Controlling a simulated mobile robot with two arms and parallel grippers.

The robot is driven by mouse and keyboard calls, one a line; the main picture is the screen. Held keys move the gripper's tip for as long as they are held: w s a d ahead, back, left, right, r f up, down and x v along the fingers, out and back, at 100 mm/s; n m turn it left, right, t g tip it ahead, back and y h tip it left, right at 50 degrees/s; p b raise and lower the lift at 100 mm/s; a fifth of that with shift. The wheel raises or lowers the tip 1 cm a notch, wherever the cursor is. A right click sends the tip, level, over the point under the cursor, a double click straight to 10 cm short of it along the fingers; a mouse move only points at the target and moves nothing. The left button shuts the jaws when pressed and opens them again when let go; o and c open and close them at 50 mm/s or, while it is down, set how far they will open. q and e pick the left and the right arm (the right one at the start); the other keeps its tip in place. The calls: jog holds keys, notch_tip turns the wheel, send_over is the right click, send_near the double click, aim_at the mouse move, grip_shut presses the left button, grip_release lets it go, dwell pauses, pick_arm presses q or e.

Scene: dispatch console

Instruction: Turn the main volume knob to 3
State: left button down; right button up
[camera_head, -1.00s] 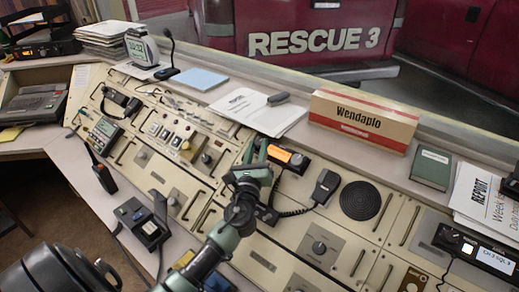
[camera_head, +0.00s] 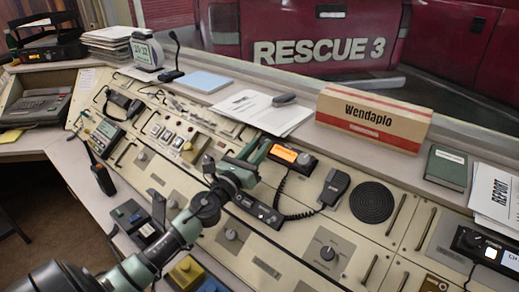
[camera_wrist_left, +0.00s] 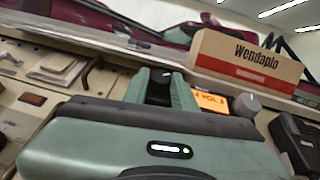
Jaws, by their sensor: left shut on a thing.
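The radio with an orange lit display (camera_head: 284,154) is on the sloped console. Its display in the wrist view (camera_wrist_left: 211,102) shows "VOL" and a digit that looks like 3. A dark knob with a pale mark (camera_wrist_left: 162,74) is at the radio's left side, between my fingers, mostly hidden by them. My left gripper (camera_head: 262,150) reaches the radio's left end and is shut on this knob. A grey knob (camera_wrist_left: 247,105) stands free on the radio's right side. My right gripper is not in view.
A "Wendaplo" box (camera_head: 372,117) stands on the ledge behind the radio. A hand microphone (camera_head: 334,187) with a coiled cord, a dark handset (camera_head: 258,208) and a round speaker (camera_head: 372,202) are close by on the console. Papers (camera_head: 260,112) lie on the ledge.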

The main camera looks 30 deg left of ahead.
pick_arm(q)
jog(key=c, duration=1.4)
grip_release()
jog(key=shift+c, duration=0.2)
jog(key=shift+s+f, duration=0.2)
jog(key=shift+s, duration=0.15)
jog(key=b+v, duration=0.2)
jog(key=v, duration=0.5)
jog(key=shift+s+r, duration=0.1)
